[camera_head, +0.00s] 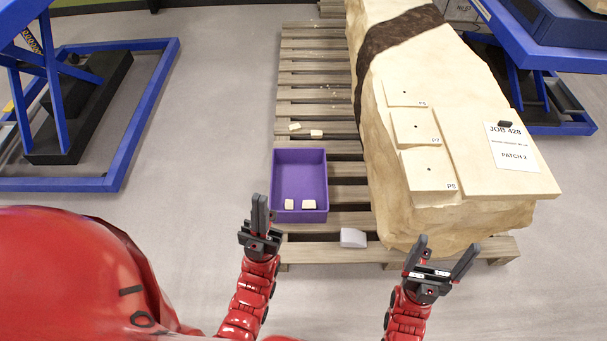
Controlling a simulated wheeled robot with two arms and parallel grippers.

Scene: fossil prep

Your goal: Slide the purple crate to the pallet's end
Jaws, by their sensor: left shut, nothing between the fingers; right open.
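The purple crate (297,157) is an open box sitting on the wooden pallet (311,92), near the pallet's near left corner. Two small pale blocks (299,204) lie inside it at its near side. My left gripper (260,203) is shut and empty, by the crate's near left corner; I cannot tell whether it touches the crate. My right gripper (443,256) is open and empty, in front of the big pale rock on the right.
The large pale rock (385,150) fills the pallet's right side, with labelled panels (500,150) on top. A grey-white block (353,237) lies near the pallet's near edge. Small pale pieces (316,133) lie beyond the crate. Blue lift frames (122,160) stand left and far right.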

